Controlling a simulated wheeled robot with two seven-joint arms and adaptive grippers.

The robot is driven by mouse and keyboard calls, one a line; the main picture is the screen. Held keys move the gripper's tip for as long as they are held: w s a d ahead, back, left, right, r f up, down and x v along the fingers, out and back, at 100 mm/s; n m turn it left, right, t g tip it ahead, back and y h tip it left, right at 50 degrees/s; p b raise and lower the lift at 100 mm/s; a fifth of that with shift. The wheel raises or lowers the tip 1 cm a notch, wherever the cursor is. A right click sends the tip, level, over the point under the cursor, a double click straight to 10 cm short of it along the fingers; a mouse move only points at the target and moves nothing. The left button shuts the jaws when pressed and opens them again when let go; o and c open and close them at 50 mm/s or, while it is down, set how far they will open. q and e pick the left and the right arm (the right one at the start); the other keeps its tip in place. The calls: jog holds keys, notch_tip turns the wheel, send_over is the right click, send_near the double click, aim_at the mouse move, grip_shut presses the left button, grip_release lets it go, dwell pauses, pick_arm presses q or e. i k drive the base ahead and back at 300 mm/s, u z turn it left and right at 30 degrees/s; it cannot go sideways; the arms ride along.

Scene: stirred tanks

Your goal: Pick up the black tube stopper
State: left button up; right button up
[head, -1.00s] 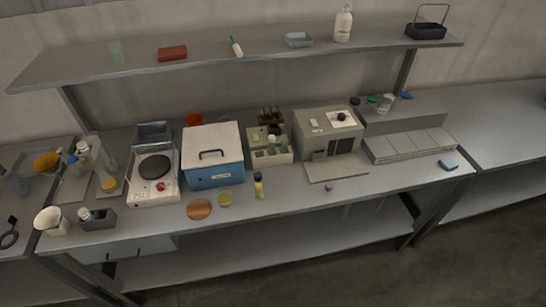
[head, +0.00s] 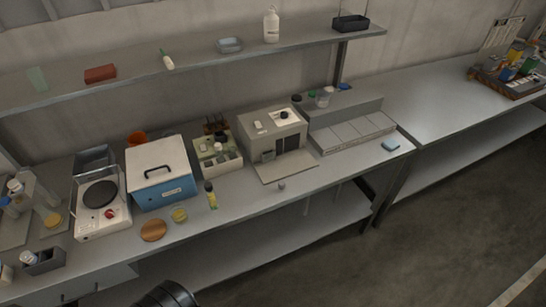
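I cannot tell for certain which thing is the black tube stopper. A small grey piece (head: 282,186) lies alone near the bench's front edge, in front of the grey boxy instrument (head: 272,138). Both are too small to make out in detail. Neither gripper shows; only a dark rounded part, likely of my own arm, is at the bottom edge.
A shelf (head: 200,72) runs above. The right-hand bench (head: 430,110) is mostly clear.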

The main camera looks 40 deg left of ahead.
aim_at(208, 186)
jog(key=z, duration=0.65)
jog(key=i, duration=1)
jog(key=u, duration=2.85)
